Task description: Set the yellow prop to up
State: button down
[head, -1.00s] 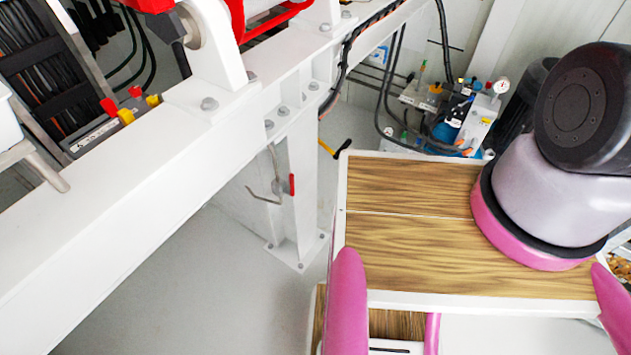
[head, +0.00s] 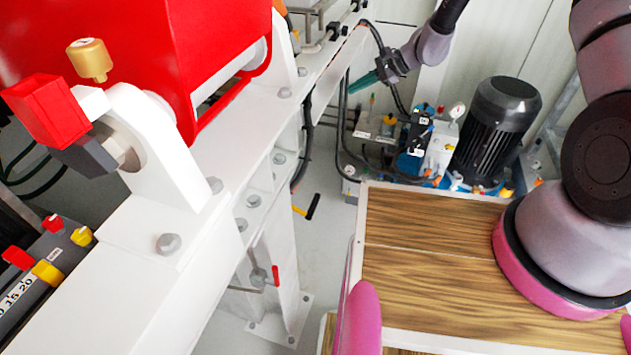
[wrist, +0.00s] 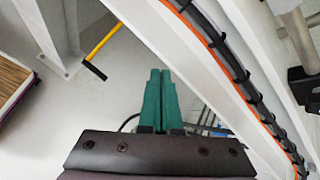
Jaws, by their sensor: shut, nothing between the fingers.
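The yellow prop (head: 299,210) shows in the head view as a short yellow bar with a black grip (head: 313,206), low behind the white frame and left of the wooden-topped surface. In the wrist view the yellow bar (wrist: 104,41) slants down-left from the white frame to its black end. Its far end is hidden behind the frame. My gripper (head: 361,82) is at the upper middle of the head view, apart from the prop. Its green fingers (wrist: 160,73) are together and empty in the wrist view, with the prop up and left of them.
A white steel frame (head: 150,290) carrying a red machine (head: 160,50) fills the left. Cables (wrist: 220,65) run along a beam right of my fingers. A dark motor (head: 494,128) and small hydraulic parts stand at the back. Grey floor (wrist: 110,110) is clear around the prop.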

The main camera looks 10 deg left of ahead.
jog(key=s+a+f+m, duration=0.2)
jog(key=s+f, duration=0.1)
jog(key=f, duration=0.9)
jog(key=s+a+f+m, duration=0.2)
jog(key=f, duration=1)
jog(key=s+d+f+m+t, duration=0.1)
jog(key=s+f+m, duration=0.1)
jog(key=s+f, duration=0.6)
jog(key=s+d+f+m, duration=0.15)
jog(key=s+f, duration=0.25)
jog(key=f, duration=0.8)
jog(key=x, duration=1.1)
jog(key=shift+m, duration=0.45)
jog(key=r, duration=0.4)
jog(key=shift+d+r, duration=0.1)
jog(key=shift+d, duration=0.1)
